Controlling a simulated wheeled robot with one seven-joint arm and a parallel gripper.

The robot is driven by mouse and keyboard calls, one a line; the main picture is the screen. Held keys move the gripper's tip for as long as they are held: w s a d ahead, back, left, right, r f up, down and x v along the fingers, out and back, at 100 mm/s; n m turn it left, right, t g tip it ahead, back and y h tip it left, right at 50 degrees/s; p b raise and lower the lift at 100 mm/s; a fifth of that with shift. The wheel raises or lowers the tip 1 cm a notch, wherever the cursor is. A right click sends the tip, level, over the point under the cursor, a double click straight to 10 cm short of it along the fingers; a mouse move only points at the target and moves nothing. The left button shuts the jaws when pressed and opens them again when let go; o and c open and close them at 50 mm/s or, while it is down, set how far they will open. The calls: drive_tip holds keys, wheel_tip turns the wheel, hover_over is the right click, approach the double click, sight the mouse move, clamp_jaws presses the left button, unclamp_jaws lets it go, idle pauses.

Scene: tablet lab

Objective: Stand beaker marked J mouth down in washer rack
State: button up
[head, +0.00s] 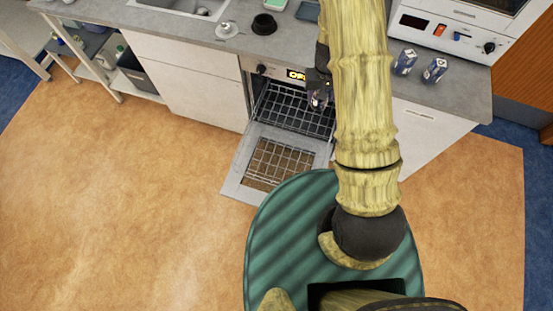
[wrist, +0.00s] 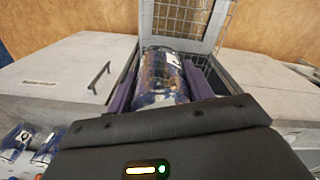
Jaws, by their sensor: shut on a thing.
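My gripper (head: 317,92) is shut on a clear glass beaker with blue markings (wrist: 163,76). The purple fingers (wrist: 160,84) lie on either side of the glass in the wrist view. A small part of the held beaker (head: 319,102) shows in the head view, at the right side of the washer rack (head: 285,108). I cannot read its letter or tell which way its mouth points. The black wire rack is in the open washer, and the arm hides its right end. I cannot tell whether the beaker touches the rack.
The washer door (head: 240,183) hangs open, with a wire grid on it. Two blue-marked beakers, a left one (head: 404,62) and a right one (head: 434,70), stand on the counter (head: 455,95). A black bowl (head: 264,24) is on the left counter. The floor left is clear.

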drive_tip(key=s+a+f+m+b, duration=0.1)
drive_tip(key=a+f+b, duration=0.3)
drive_tip(key=f+b, duration=1.1)
drive_tip(key=s+a+f+m+b, duration=0.1)
drive_tip(key=a+f+m+b, duration=0.2)
drive_tip(key=f+b, duration=1.2)
drive_tip(key=a+f+m+b, duration=0.3)
drive_tip(key=a+f+b, duration=0.4)
drive_tip(key=f+b, duration=0.9)
drive_tip(key=shift+s+f, duration=0.4)
drive_tip(key=shift+f, duration=0.1)
drive_tip(key=shift+f, duration=0.1)
wheel_tip(320, 180, down, 2)
drive_tip(key=b, duration=0.2)
drive_tip(key=shift+b, duration=0.3)
drive_tip(key=shift+f+b, duration=0.65)
drive_tip(key=shift+f, duration=0.85)
drive_tip(key=shift+f, duration=0.35)
